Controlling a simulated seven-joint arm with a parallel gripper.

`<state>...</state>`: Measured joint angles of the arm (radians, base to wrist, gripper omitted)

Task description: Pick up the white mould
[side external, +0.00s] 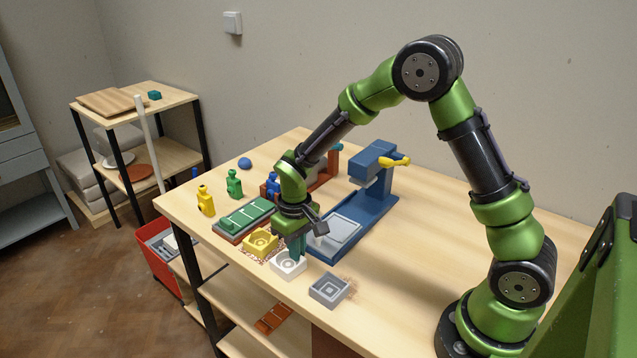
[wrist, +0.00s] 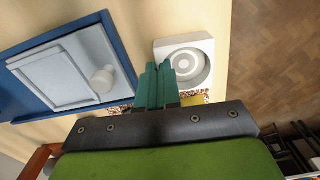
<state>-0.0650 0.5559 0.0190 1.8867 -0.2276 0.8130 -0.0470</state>
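The white mould (side external: 286,266) is a small square block with a round ringed hollow. It sits near the front edge of the table, between a yellow mould and a grey mould. My gripper (side external: 297,258) points down at its back right side. In the wrist view, my teal fingers (wrist: 160,66) are close together and overlap the near left corner of the white mould (wrist: 207,48). The fingers hide that corner, so I cannot tell whether its wall is between them or whether they touch it.
The yellow mould (side external: 260,242) and grey mould (side external: 329,290) stand close on either side. A blue press (side external: 372,205) with a pale plate (side external: 338,232) is behind. A green tray (side external: 243,218) and small coloured figures stand left. The table's right side is clear.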

